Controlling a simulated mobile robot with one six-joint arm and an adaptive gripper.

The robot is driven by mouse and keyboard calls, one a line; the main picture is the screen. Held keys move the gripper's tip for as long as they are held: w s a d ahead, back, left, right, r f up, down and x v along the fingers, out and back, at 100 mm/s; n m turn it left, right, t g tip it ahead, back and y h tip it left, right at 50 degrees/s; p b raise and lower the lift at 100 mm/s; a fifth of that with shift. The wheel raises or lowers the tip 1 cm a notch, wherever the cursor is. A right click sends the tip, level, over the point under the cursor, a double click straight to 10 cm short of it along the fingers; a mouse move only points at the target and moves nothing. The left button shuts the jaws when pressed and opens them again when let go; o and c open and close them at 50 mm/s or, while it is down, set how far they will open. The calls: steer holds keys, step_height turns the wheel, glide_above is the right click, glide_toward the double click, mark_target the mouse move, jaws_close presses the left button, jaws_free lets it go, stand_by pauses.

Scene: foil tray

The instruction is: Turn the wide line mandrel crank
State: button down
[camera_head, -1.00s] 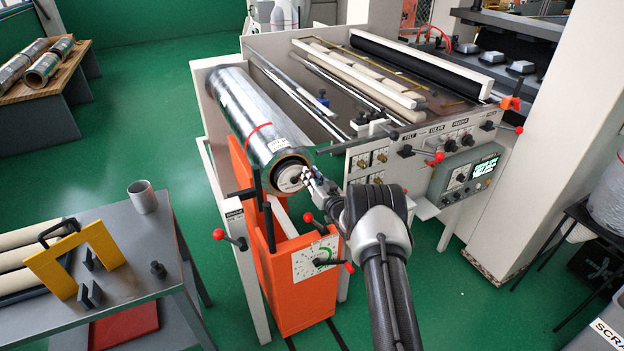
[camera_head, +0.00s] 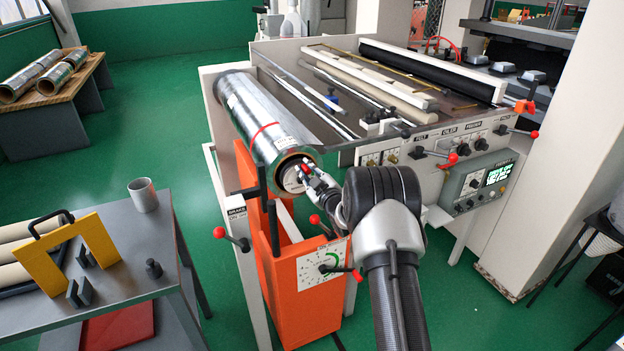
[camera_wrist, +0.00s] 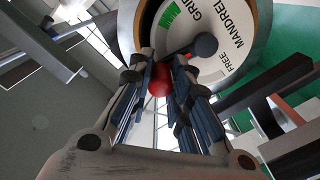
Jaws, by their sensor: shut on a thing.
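The mandrel (camera_head: 290,178) is the round end of the foil roll (camera_head: 255,118) on the machine. In the wrist view its white dial (camera_wrist: 238,62) reads GRIP, MANDREL and FREE, with a green scale near GRIP and a dark hub (camera_wrist: 204,45). The crank's red knob (camera_wrist: 160,79) sits between my fingertips. My gripper (camera_head: 307,170) is shut on this knob at the right side of the mandrel end; it also shows in the wrist view (camera_wrist: 160,76). My fingers hide part of the crank.
An orange stand (camera_head: 308,302) with another dial and red-tipped levers is below the roll. A control panel (camera_head: 480,183) is to the right. A grey table (camera_head: 145,255) with a cup and yellow frame is at the left. Green floor lies open between table and machine.

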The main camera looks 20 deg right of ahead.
steer(key=a+n, duration=0.1)
steer(key=n, duration=0.1)
steer(key=a+n+b, duration=0.1)
steer(key=shift+a+r+n, duration=0.1)
steer(key=shift+a+n, duration=0.05)
steer(key=shift+n, duration=0.25)
steer(key=n, duration=0.1)
steer(key=a+n, duration=0.1)
steer(key=shift+a+f+n, duration=0.15)
steer(key=shift+f+n, duration=0.05)
steer(key=shift+n, duration=0.1)
steer(key=n, duration=0.1)
steer(key=a+n, duration=0.1)
steer(key=shift+f+n, duration=0.4)
steer(key=n, duration=0.1)
steer(key=a+f+n, duration=0.1)
steer(key=n, duration=0.2)
steer(key=shift+s+a+f, duration=0.1)
steer(key=shift+a+f, duration=0.15)
steer(key=shift+f, duration=0.15)
steer(key=shift+a+f+n, duration=0.15)
steer(key=shift+f+n, duration=0.35)
steer(key=shift+n, duration=0.65)
steer(key=shift+a+f+n, duration=0.15)
steer(key=shift+f+n, duration=0.35)
steer(key=shift+n, duration=0.65)
steer(key=shift+f, duration=0.1)
